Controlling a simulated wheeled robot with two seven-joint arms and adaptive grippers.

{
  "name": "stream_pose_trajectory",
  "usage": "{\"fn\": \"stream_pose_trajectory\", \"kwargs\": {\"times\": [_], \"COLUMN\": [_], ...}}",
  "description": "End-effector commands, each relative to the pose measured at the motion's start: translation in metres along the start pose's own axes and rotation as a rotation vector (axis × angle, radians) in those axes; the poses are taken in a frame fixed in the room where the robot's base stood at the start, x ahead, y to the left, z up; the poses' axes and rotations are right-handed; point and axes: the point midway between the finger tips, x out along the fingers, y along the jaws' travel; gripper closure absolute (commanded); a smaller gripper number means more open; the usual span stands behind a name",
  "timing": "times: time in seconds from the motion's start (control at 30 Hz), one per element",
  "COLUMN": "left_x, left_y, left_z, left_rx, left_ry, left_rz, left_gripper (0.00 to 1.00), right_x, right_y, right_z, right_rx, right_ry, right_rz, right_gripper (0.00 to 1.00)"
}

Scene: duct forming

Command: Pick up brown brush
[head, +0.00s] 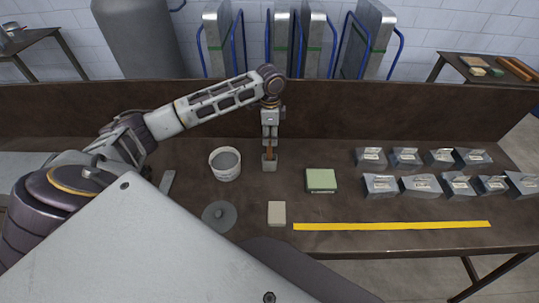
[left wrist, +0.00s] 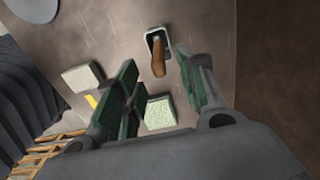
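The brown brush handle (head: 269,154) stands upright in or on a small grey block-like holder (head: 269,165) on the brown table. My left gripper (head: 270,146) is directly above it, pointing down. In the left wrist view, the brown handle (left wrist: 158,66) rises from the pale-rimmed holder (left wrist: 150,37), between and beyond the green-padded fingers. Those fingers are spread apart, with no visible contact on the handle. The bristles are not clearly visible. My right gripper is not in view.
A white bucket (head: 225,164) stands left of the brush, with a round grey lid (head: 219,216) nearer. A green block (head: 321,181) and a beige block (head: 277,213) lie nearby. Several metal duct pieces (head: 422,184) and a yellow strip (head: 391,226) lie to the right.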

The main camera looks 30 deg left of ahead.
Motion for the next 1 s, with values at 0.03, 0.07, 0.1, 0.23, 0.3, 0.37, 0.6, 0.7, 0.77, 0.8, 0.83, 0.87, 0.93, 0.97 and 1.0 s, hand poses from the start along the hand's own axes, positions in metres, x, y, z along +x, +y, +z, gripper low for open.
{"fn": "stream_pose_trajectory", "kwargs": {"times": [0.03, 0.07, 0.1, 0.23, 0.3, 0.37, 0.6, 0.7, 0.77, 0.8, 0.83, 0.87, 0.93, 0.97, 1.0], "left_x": [0.007, 0.011, 0.015, 0.027, 0.030, 0.031, 0.031, 0.032, 0.034, 0.036, 0.038, 0.040, 0.046, 0.050, 0.054], "left_y": [0.000, 0.000, 0.000, 0.000, 0.000, 0.000, 0.000, 0.000, 0.000, 0.000, 0.000, 0.001, 0.001, 0.001, 0.002], "left_z": [0.001, 0.000, 0.000, 0.000, 0.000, 0.000, 0.000, 0.000, 0.001, 0.001, 0.001, 0.001, 0.002, 0.002, 0.002], "left_rx": [-0.001, -0.001, -0.001, 0.000, 0.000, 0.000, 0.000, 0.000, 0.000, 0.000, 0.000, 0.000, 0.000, 0.000, 0.000], "left_ry": [-0.002, -0.002, -0.001, 0.000, 0.000, 0.000, 0.000, 0.000, -0.001, -0.001, -0.002, -0.001, -0.002, -0.002, -0.002], "left_rz": [0.002, 0.001, 0.001, 0.001, 0.000, 0.000, -0.001, 0.000, 0.000, 0.000, 0.001, 0.000, 0.001, 0.001, 0.001], "left_gripper": [0.61, 0.61, 0.61, 0.61, 0.61, 0.61, 0.61, 0.61, 0.61, 0.61, 0.61, 0.61, 0.61, 0.61, 0.61], "right_x": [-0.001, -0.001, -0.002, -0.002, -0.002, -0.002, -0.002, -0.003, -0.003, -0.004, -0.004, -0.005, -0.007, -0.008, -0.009], "right_y": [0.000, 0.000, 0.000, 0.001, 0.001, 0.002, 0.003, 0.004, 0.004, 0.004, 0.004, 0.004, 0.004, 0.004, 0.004], "right_z": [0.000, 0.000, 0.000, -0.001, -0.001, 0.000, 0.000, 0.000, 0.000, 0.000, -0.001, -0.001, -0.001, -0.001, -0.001], "right_rx": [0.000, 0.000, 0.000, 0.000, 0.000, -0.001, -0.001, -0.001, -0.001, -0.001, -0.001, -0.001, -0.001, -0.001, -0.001], "right_ry": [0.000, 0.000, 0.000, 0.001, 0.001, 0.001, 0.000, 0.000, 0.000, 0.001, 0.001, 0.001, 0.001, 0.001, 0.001], "right_rz": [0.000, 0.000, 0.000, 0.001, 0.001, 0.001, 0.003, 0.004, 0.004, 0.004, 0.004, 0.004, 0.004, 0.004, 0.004], "right_gripper": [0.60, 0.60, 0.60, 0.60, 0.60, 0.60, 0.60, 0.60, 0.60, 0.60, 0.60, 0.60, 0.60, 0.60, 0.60]}}
